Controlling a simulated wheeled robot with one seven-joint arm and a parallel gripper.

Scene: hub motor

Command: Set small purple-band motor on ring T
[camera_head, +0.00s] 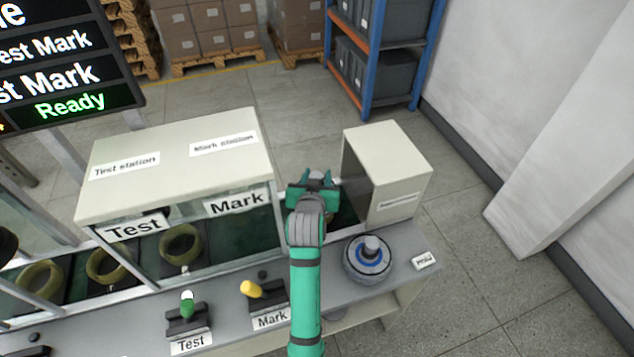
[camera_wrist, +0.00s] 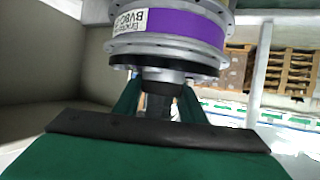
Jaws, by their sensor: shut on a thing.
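In the wrist view, the purple-band motor (camera_wrist: 165,36) is a grey disc with a purple band and a white label. My gripper (camera_wrist: 158,95) is shut on the stub under it. In the head view, my gripper (camera_head: 313,183) is over the green conveyor gap, between the Test/Mark housing and the box on the right; the held motor is hidden there. Olive rings sit in dark bays: one at far left (camera_head: 38,281), one left of centre (camera_head: 108,265) and one under the housing (camera_head: 181,244). I cannot read a T on any ring.
A blue-banded motor (camera_head: 368,264) stands on the grey counter (camera_head: 405,268) at right. The cream housing (camera_head: 180,160) and cream box (camera_head: 398,165) flank my arm. The display reads Ready.

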